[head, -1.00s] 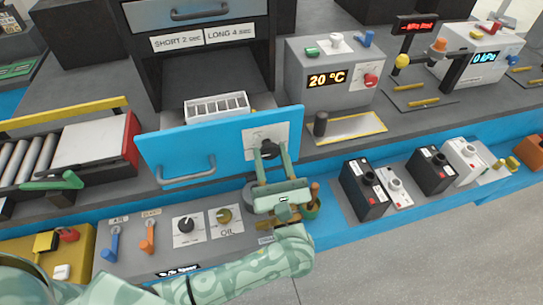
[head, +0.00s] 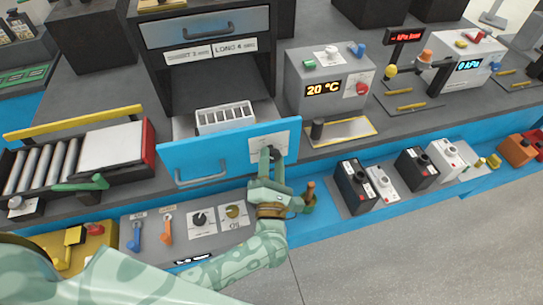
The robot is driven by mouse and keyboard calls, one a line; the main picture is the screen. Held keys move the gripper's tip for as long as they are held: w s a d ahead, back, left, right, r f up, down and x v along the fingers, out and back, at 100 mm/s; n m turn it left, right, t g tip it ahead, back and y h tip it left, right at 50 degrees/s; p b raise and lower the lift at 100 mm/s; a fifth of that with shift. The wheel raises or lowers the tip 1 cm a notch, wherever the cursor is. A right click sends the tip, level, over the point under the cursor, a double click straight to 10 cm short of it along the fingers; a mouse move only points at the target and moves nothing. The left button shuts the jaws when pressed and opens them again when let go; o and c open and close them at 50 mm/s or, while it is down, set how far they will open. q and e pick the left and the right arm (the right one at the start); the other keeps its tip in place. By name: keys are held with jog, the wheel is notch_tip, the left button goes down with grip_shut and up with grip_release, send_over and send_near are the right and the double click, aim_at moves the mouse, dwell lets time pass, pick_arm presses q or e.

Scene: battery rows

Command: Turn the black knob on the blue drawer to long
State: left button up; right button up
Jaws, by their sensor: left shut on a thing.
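The blue drawer (head: 215,153) stands open below the grey cabinet, with a white slotted rack (head: 224,117) inside. A pale plate on the right part of its front carries the black knob (head: 275,151). My left gripper (head: 271,158) reaches up from below to the knob, with its fingers shut on it. The fingers cover much of the knob, so I cannot tell which way it points. Labels reading SHORT 2 and LONG 4 (head: 235,47) are on the cabinet above the drawer. My right gripper is not in view.
A grey box reading 20 °C (head: 323,90) stands right of the drawer. Black and white batteries (head: 354,183) stand at the lower right. A roller conveyor (head: 50,165) is at the left. A panel with levers and dials (head: 186,230) lies below the drawer.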

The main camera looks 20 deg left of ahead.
pick_arm(q)
jog(key=shift+r+m+h+p, duration=0.1)
jog(key=shift+m+h+p, duration=0.5)
jog(key=shift+m+p, duration=0.4)
jog(key=o, duration=1)
jog(key=shift+c, duration=0.2)
jog(key=b+v, duration=0.1)
jog(key=v, duration=1.5)
jog(key=shift+d, duration=0.15)
jog(key=shift+s, duration=0.2)
